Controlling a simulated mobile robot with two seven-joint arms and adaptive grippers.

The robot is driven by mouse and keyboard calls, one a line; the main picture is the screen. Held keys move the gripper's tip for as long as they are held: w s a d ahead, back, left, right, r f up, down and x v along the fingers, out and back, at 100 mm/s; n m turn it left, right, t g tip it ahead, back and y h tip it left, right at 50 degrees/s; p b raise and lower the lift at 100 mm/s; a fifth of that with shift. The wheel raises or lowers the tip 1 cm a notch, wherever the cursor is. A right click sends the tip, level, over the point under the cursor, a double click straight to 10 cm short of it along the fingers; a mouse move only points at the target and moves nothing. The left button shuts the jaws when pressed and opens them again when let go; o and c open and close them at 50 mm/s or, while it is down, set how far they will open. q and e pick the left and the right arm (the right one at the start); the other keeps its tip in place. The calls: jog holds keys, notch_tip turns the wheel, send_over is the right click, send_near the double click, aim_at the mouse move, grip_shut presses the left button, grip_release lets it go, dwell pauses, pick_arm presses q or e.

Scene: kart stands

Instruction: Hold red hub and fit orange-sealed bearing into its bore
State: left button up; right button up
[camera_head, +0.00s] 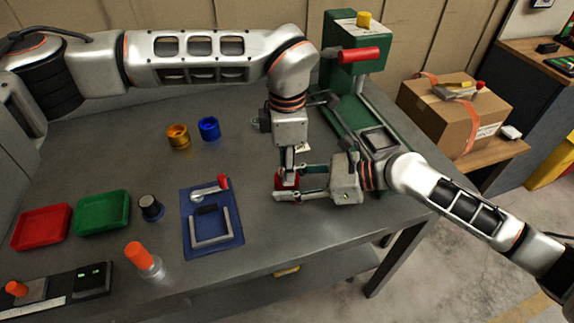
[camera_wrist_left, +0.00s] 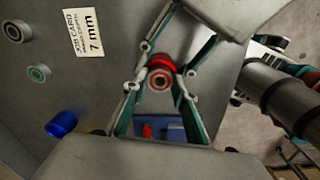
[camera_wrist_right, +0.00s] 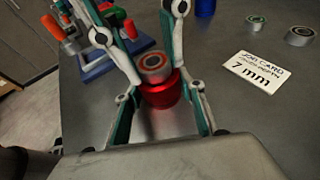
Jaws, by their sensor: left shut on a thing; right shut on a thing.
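The red hub (camera_head: 279,181) stands near the table's right side. My right gripper (camera_head: 287,184) is shut on it from the side; the hub also shows in the right wrist view (camera_wrist_right: 165,95) and left wrist view (camera_wrist_left: 160,62). My left gripper (camera_head: 288,174) points down from above, shut on the orange-sealed bearing (camera_wrist_right: 153,66). The bearing is at the hub's top, roughly over its bore, and also shows in the left wrist view (camera_wrist_left: 159,80). I cannot tell how much of it is inside the bore.
An orange hub (camera_head: 178,136) and blue hub (camera_head: 209,128) stand left of the grippers. A green press (camera_head: 355,60) stands behind. A job card (camera_wrist_right: 252,72), green-sealed bearing (camera_wrist_right: 256,20) and another bearing (camera_wrist_right: 300,36) lie close by.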

pick_arm(q)
jog(key=o, duration=1.2)
notch_tip(320, 180, up, 12)
pick_arm(e)
jog(key=o, duration=1.4)
jog(key=shift+o, duration=0.2)
